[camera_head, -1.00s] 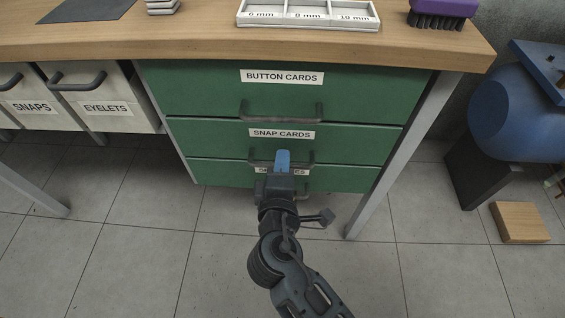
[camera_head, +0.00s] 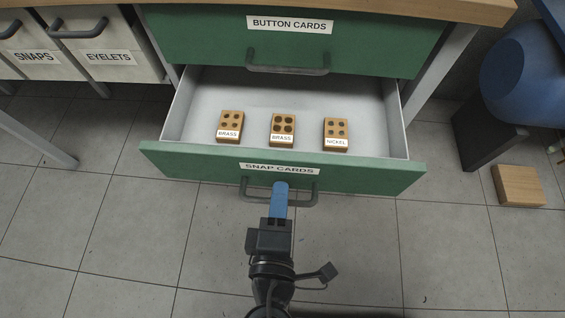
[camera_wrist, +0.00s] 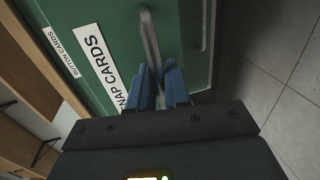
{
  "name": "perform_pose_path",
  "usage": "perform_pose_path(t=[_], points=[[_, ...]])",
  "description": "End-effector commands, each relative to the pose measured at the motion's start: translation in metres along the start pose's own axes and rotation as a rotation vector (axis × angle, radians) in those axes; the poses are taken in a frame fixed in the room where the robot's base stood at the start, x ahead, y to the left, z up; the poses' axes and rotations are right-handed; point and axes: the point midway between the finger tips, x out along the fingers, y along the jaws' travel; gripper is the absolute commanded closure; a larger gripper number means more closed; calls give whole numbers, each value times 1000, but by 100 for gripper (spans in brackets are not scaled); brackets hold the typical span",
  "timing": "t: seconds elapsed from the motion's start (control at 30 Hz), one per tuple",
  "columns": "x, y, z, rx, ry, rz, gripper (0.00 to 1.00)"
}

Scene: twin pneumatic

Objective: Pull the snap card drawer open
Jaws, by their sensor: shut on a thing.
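The snap card drawer (camera_head: 380,176) has a green front labelled SNAP CARDS and stands pulled well out from the cabinet. Its handle (camera_head: 307,190) is a dark grey bar; it also shows in the wrist view (camera_wrist: 150,38). My gripper (camera_head: 280,188) has blue fingers, and in the wrist view its fingers (camera_wrist: 160,85) are shut on the handle from both sides. Inside the drawer lie three wooden cards: a left BRASS card (camera_head: 231,124), a middle BRASS card (camera_head: 282,127) and a NICKEL card (camera_head: 336,132).
The button card drawer (camera_head: 200,42) above is shut. Bins labelled SNAPS (camera_head: 22,70) and EYELETS (camera_head: 120,72) are at the left. A blue tank (camera_head: 520,80) and a wooden block (camera_head: 517,185) are at the right. Tiled floor in front is clear.

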Motion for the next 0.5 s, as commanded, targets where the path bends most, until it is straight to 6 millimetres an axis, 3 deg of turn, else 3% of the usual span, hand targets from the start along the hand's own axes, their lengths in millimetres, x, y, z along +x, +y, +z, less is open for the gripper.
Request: perform_pose_path(t=[0.2,0.5], points=[[-27,-6,1,-2,-1,-2,100],[-38,-9,1,-1,-2,-2,100]])
